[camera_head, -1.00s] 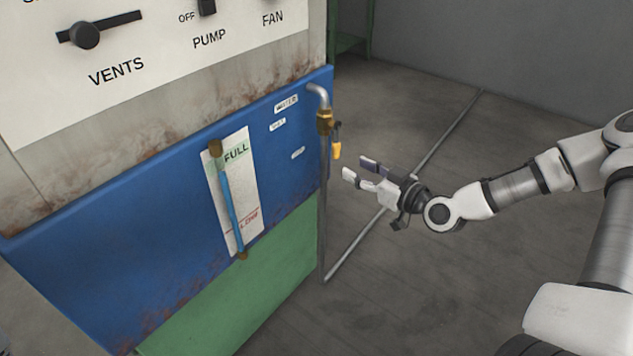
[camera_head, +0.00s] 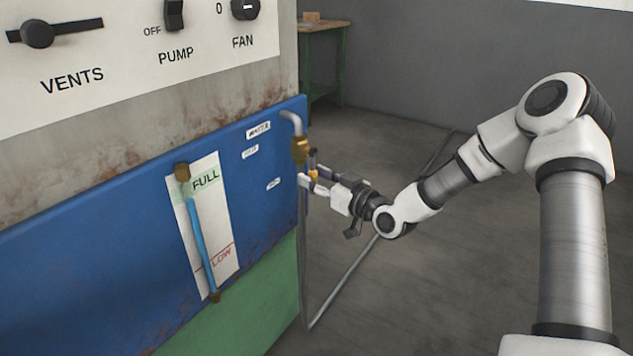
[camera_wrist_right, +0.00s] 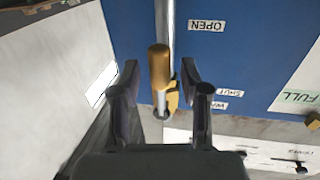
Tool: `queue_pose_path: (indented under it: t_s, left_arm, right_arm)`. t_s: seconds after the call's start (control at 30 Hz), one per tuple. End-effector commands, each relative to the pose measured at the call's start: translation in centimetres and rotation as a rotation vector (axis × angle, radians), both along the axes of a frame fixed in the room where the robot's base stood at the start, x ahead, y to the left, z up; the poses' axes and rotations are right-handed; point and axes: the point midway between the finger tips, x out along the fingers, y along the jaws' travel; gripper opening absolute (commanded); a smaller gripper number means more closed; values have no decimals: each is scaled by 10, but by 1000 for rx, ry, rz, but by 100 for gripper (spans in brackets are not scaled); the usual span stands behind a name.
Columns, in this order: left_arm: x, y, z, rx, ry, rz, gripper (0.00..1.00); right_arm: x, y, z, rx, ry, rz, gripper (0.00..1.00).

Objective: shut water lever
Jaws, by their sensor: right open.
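The water lever (camera_head: 314,174) is a small brass-yellow handle on the pipe at the right edge of the blue panel. In the right wrist view its brass-coloured handle (camera_wrist_right: 159,68) shows between the two fingers, and the picture there is upside down. My right gripper (camera_head: 309,179) is open, its fingers on either side of the lever; it also shows in the wrist view (camera_wrist_right: 165,85). I cannot tell whether a finger touches the lever. The labels WATER (camera_head: 259,130), SHUT (camera_head: 250,151) and OPEN (camera_head: 273,184) are beside the pipe. My left gripper is out of view.
The brass fitting and bent pipe (camera_head: 300,148) stand close to the fingers. The blue panel (camera_head: 110,210) carries a level gauge (camera_head: 203,245) marked FULL and LOW. A green table (camera_head: 325,62) is at the back. The floor to the right is open.

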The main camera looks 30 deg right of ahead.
Motion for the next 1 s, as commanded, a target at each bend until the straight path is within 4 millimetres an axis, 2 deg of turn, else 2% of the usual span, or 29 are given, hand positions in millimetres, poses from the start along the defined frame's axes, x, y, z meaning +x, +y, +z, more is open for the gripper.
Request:
queue_pose_path:
  t_s: [0.1,0.13,0.23,0.27,0.67,1.0]
  left_arm:
    - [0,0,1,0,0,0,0]
    - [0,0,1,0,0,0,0]
    - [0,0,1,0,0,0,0]
    - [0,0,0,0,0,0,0]
    - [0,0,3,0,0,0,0]
    - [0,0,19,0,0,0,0]
  right_arm:
    - [0,0,0,0,0,0,45]
    - [0,0,0,0,0,0,38]
    - [0,0,0,0,0,0,3]
    - [0,0,0,0,0,0,0]
    - [-1,1,1,24,10,0,0]
    - [-5,11,5,185,75,1,0]
